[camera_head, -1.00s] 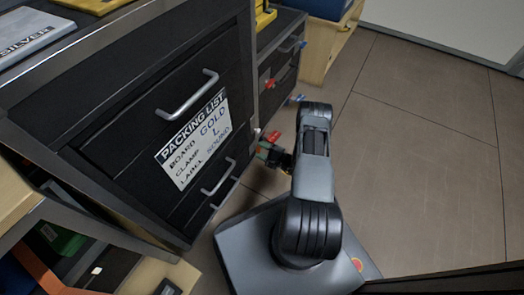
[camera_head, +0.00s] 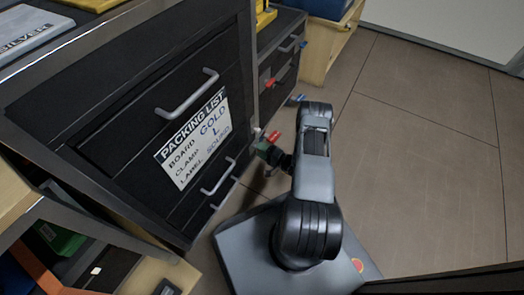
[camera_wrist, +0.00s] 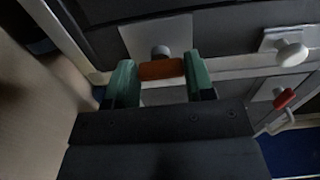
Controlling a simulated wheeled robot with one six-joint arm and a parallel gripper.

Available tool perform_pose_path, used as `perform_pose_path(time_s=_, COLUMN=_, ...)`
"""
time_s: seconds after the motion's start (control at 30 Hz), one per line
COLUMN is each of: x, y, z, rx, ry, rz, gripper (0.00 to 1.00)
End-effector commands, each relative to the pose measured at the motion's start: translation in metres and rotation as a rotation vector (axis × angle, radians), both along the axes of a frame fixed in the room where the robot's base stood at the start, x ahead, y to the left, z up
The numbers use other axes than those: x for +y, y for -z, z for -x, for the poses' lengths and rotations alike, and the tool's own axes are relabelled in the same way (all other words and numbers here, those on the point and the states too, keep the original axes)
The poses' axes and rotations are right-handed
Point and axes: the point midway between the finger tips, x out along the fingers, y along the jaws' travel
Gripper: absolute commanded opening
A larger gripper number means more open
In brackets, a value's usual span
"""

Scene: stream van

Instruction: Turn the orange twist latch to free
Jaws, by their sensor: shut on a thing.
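In the wrist view the orange twist latch (camera_wrist: 160,69) is a short bar lying roughly level across the picture, in front of a grey plate with a round knob or pivot behind it. My gripper (camera_wrist: 160,78) has a green finger on each side of the bar and is shut on it. In the head view my gripper (camera_head: 265,149) is low beside the dark cabinet, to the right of the packing list. The orange latch cannot be made out there, hidden by my gripper.
In the wrist view a white knob (camera_wrist: 290,53) and a red-tipped handle (camera_wrist: 284,98) lie to the right of the latch. The dark cabinet has drawer handles (camera_head: 187,93) and a packing list (camera_head: 193,140). The floor (camera_head: 430,150) to the right is open.

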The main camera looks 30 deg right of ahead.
Motion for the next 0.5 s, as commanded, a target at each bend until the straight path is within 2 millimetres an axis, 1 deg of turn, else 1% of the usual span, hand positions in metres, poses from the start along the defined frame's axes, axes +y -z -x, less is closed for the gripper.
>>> perform_pose_path(time_s=0.37, x=-0.0001, y=-0.0002, z=-0.0007, rx=-0.004, ry=0.000, rz=0.006, gripper=0.25)
perform_pose_path(time_s=0.4, x=-0.0001, y=-0.0002, z=-0.0007, rx=-0.004, ry=0.000, rz=0.006, gripper=0.51)
perform_pose_path(time_s=0.5, x=-0.0001, y=-0.0002, z=-0.0006, rx=-0.004, ry=0.000, rz=0.006, gripper=0.60)
